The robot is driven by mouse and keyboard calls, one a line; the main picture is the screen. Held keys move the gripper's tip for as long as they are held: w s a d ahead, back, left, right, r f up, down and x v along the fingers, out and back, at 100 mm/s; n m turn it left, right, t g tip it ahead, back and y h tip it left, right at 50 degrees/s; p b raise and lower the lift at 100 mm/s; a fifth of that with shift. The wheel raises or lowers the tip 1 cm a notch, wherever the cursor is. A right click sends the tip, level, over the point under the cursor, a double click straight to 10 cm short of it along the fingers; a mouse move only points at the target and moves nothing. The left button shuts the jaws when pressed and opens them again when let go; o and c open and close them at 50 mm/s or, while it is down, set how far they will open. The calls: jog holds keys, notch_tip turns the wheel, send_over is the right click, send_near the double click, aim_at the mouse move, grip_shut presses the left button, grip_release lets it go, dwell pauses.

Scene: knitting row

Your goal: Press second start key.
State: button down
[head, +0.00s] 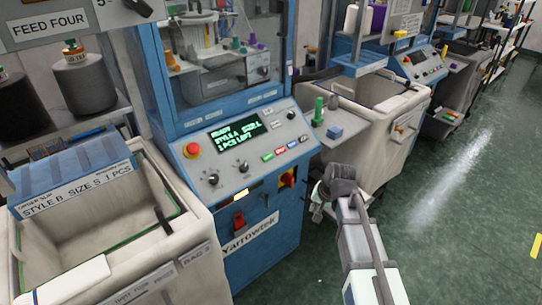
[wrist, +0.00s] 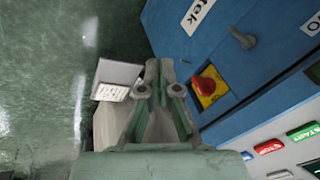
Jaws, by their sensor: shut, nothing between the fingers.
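The blue knitting machine (head: 165,80) in the middle has a grey control panel with a lit screen (head: 238,133). The screen appears to read "READY, STYLE A, SIZE L, 1 PCS LEFT". A row of small keys sits right of and below the screen: a green key (head: 267,157), a red key (head: 280,151) and others. In the wrist view the green key (wrist: 303,132) reads START and the red key (wrist: 268,147) reads STOP. My gripper (head: 317,213) is low, right of the panel and apart from the keys. Its fingers (wrist: 158,70) are shut and empty.
A red emergency button (head: 192,150) is at the panel's left. A red-and-yellow rotary switch (head: 288,178) is below the keys. Cream bins (head: 375,125) stand beside the machine. Another blue machine (head: 415,65) stands farther right. Green floor (head: 460,170) is clear at right.

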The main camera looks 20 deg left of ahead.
aim_at(268, 157)
jog(key=w+a+r+m+y, duration=0.1)
jog(key=a+r+m, duration=0.1)
jog(key=a+r, duration=0.2)
jog(key=w+a+r+m+y, duration=0.1)
jog(key=a+r+m, duration=0.1)
jog(key=r, duration=0.9)
jog(key=w+a+r+m+t+y, duration=0.1)
jog(key=a+r+m, duration=0.1)
jog(key=a+r, duration=0.3)
notch_tip(268, 157, up, 2)
jog(key=shift+w+a+r, duration=0.15)
jog(key=shift+w+a, duration=0.2)
jog(key=shift+a, duration=0.1)
jog(key=p+x, duration=0.3)
jog(key=x, duration=1)
jog(key=shift+w+a+r, duration=0.15)
jog(key=shift+w+a+f, duration=0.1)
jog(key=shift+a+f, duration=0.1)
jog(key=shift+f, duration=0.2)
